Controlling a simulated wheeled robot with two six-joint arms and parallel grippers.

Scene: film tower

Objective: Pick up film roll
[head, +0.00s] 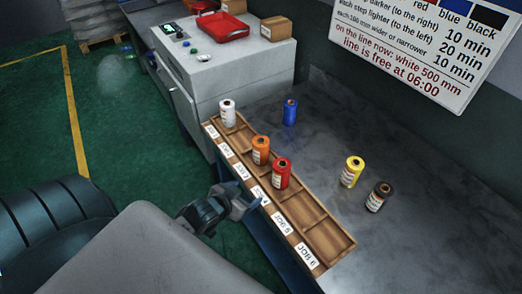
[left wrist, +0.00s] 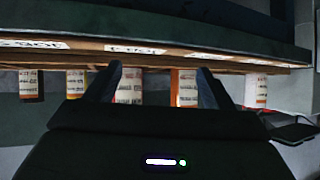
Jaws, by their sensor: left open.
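In the head view, a wooden rack (head: 330,238) with compartments holds a white film roll (head: 227,115), an orange roll (head: 260,150) and a red roll (head: 281,173), all upright. A blue roll (head: 290,112), a yellow roll (head: 351,172) and a dark brown or black roll (head: 379,197) stand on the grey table behind the rack. My left gripper (head: 250,205) is open and empty at the rack's front edge, short of the red roll. The left wrist view is upside down; several rolls show beyond its fingers (left wrist: 160,85), none held. My right gripper is out of view.
Paper labels line the rack's front edge. A grey cabinet (head: 235,75) with a red tray (head: 219,28) and a cardboard box (head: 277,27) stands behind. A sign (head: 430,45) hangs on the wall. The table right of the rack has free room.

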